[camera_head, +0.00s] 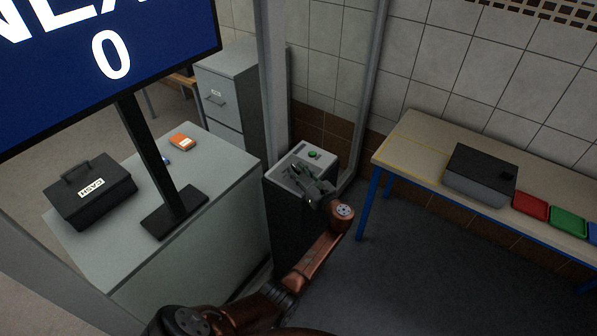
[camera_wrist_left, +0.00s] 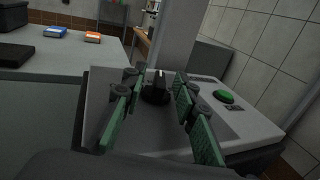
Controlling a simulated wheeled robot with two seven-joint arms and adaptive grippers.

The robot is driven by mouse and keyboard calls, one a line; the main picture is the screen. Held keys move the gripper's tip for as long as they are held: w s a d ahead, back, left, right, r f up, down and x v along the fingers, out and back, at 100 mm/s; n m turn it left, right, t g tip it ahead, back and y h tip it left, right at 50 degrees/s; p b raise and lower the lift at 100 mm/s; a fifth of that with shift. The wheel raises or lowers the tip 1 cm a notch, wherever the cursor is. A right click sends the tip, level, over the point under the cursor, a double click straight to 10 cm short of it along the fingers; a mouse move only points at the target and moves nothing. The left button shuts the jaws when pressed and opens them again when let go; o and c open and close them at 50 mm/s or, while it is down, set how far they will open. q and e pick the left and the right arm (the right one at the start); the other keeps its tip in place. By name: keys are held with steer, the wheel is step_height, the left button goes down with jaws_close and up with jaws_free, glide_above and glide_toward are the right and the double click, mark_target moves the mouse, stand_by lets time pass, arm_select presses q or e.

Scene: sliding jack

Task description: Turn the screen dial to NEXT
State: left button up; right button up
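The screen dial (camera_wrist_left: 156,92) is a small black knob with a white mark on its upper part, on the grey top of a pedestal (camera_wrist_left: 98,88). My left gripper (camera_wrist_left: 156,77) is open, with one green-padded finger on each side of the dial and a visible gap to it. In the head view my left gripper (camera_head: 303,174) is over the pedestal top and hides the dial. The screen (camera_head: 110,55) is blue and shows part of a word, "NEX", and a 0. My right gripper is not in view.
A green button (camera_wrist_left: 227,97) is on the pedestal right of the fingers. A counter (camera_head: 225,160) holds a black cash box (camera_head: 90,190) and the screen's stand (camera_head: 150,160). A table (camera_head: 410,150) at the right holds a dark box (camera_head: 480,175) and coloured trays. A post stands behind the pedestal.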

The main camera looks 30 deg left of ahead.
arm_select(q)
steer(key=shift+d, duration=0.15)
steer(key=v, duration=1.1)
steer(key=shift+s+d, duration=0.25)
steer(key=shift+d, duration=0.1)
steer(key=shift+d, duration=0.1)
